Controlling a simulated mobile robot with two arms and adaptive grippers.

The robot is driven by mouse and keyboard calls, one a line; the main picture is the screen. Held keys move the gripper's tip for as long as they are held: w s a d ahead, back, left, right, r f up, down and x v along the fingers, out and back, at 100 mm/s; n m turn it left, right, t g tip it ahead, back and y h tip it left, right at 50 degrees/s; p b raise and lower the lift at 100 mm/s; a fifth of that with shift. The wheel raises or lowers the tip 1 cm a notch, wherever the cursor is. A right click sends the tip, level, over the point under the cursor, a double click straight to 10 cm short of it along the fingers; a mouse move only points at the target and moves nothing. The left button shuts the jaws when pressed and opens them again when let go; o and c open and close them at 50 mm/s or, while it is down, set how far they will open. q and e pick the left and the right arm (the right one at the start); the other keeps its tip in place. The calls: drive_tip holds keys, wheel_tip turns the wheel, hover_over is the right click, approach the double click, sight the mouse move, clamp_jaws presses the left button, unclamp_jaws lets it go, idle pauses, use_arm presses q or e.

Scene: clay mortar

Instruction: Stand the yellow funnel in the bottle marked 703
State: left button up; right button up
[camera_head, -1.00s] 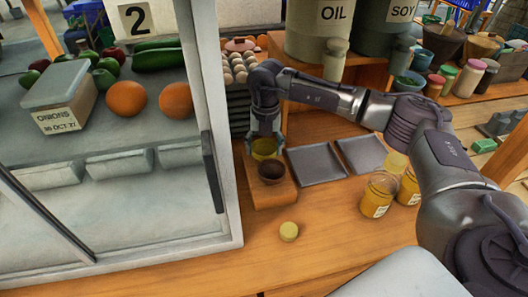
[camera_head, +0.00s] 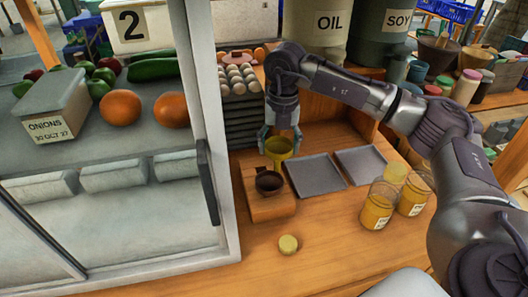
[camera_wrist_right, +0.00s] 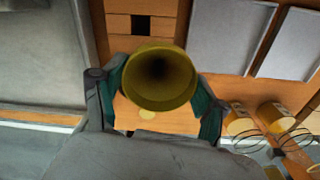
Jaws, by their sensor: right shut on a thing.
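My right gripper (camera_head: 281,140) is shut on the yellow funnel (camera_head: 279,148) and holds it above the back of a wooden block (camera_head: 258,209). In the right wrist view the funnel (camera_wrist_right: 160,76) sits between the fingers with its wide mouth facing the camera; its spout is hidden. Two clear bottles with yellow contents, a front one (camera_head: 378,208) and a rear one (camera_head: 413,198), stand on the counter to the right, apart from the funnel. Their labels are too small to read, so I cannot tell which is 703. My left gripper is not in view.
Two grey trays (camera_head: 315,174) (camera_head: 361,164) lie between the block and the bottles. A small yellow round piece (camera_head: 288,244) lies on the clear front counter. A glass case frame (camera_head: 205,130) stands left.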

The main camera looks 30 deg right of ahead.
drive_tip(key=s+d+r+p, duration=0.3)
drive_tip(key=s+r, duration=0.3)
drive_tip(key=r, duration=0.3)
drive_tip(key=shift+d, duration=0.15)
idle(0.6)
